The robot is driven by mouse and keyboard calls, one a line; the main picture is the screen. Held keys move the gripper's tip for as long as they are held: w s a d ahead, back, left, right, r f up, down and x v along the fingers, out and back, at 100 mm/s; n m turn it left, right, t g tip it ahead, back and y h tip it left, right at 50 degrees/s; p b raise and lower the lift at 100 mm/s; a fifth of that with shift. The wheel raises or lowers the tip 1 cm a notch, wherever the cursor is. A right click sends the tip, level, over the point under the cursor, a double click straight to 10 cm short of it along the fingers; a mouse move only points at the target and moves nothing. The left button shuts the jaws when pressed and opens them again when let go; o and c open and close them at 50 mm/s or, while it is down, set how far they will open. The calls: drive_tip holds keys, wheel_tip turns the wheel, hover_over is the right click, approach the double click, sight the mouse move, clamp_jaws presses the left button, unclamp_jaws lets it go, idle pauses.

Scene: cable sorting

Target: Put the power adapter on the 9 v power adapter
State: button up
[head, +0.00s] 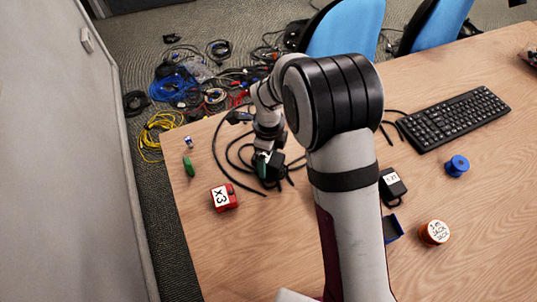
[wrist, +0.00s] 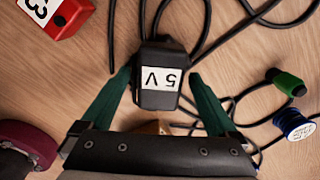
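A black power adapter labelled 5 V (wrist: 160,77) lies on the table in the wrist view. In the head view it is the dark block (head: 273,165) beneath my gripper (head: 264,166), partly hidden. My gripper (wrist: 161,80) has green fingers spread to either side of this adapter, their tips close to its sides; I see no clear grip. A second black adapter (head: 392,185) with a white label lies to the right of my arm; its label is too small to read surely. No label reading 9 V is legible.
A red X3 box (head: 226,198), a green connector (head: 189,166) and a small blue spool (wrist: 293,124) lie nearby. Black cable loops around the 5 V adapter. A keyboard (head: 454,119), blue spool (head: 457,166), blue box (head: 393,229) and orange spool (head: 434,232) occupy the right.

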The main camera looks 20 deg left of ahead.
drive_tip(key=shift+r, duration=0.15)
wheel_tip(320, 180, up, 12)
drive_tip(key=s+d+r+n, duration=0.4)
drive_tip(key=d+r, duration=0.2)
drive_tip(key=d, duration=0.5)
drive_tip(key=s+d+n+y, duration=0.1)
drive_tip(key=s+d+n, duration=0.3)
drive_tip(key=s, duration=0.4)
drive_tip(key=s+d+n, duration=0.4)
drive_tip(key=s+d, duration=0.2)
drive_tip(key=s, duration=0.3)
drive_tip(key=shift+s+d+f+y, duration=0.2)
drive_tip(key=shift+d+y, duration=0.1)
drive_tip(key=shift+y, duration=0.1)
drive_tip(key=shift+w, duration=0.1)
idle(4.0)
